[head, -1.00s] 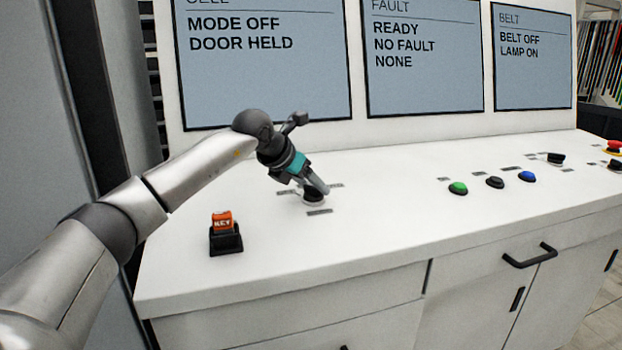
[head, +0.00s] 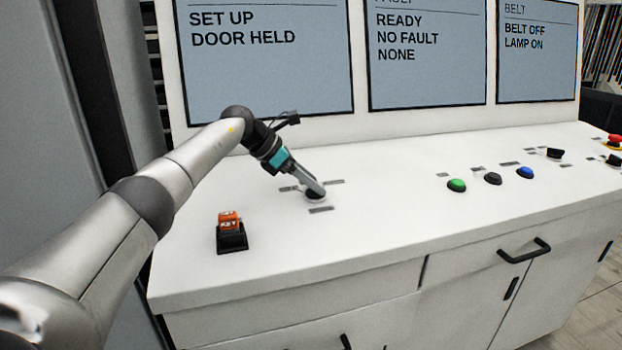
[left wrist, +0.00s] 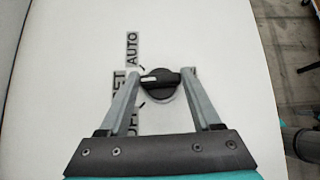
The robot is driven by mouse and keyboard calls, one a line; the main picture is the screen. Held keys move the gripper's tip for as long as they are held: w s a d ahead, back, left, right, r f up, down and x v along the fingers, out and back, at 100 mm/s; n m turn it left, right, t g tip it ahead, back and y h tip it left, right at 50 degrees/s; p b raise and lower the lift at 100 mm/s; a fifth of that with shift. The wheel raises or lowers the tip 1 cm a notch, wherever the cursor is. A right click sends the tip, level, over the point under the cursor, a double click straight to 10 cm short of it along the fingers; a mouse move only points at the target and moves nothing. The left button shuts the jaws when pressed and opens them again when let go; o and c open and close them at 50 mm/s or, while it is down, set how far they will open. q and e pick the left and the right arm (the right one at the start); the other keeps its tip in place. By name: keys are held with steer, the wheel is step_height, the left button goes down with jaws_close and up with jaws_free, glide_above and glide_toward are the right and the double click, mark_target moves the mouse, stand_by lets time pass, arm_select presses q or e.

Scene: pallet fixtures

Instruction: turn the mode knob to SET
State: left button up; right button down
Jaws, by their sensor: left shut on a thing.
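The mode knob (head: 314,197) is a small black knob on the white console top, mostly covered by my left gripper (head: 318,187) in the head view. In the left wrist view, the knob (left wrist: 160,84) lies between the fingertips of my left gripper (left wrist: 161,74), which is shut on its bar. The bar lies nearly level across the picture, and its white mark is at the left end, towards the partly covered SET label (left wrist: 119,84). The AUTO label (left wrist: 132,48) is above it, and the OFF label is partly hidden. The left screen (head: 265,60) reads SET UP, DOOR HELD.
An orange key block (head: 229,220) sits in a black holder at the front left of the console. Green (head: 456,185), black (head: 493,179) and blue (head: 525,172) buttons stand to the right. A red button (head: 614,140) is at the right edge. The console between is clear.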

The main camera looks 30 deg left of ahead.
stand_by(0.6)
arm_select(q)
steer(key=o, duration=1.4)
steer(key=p+v, duration=0.1)
steer(key=v, duration=1.4)
steer(key=shift+a+r, duration=0.1)
steer(key=shift+a, duration=0.15)
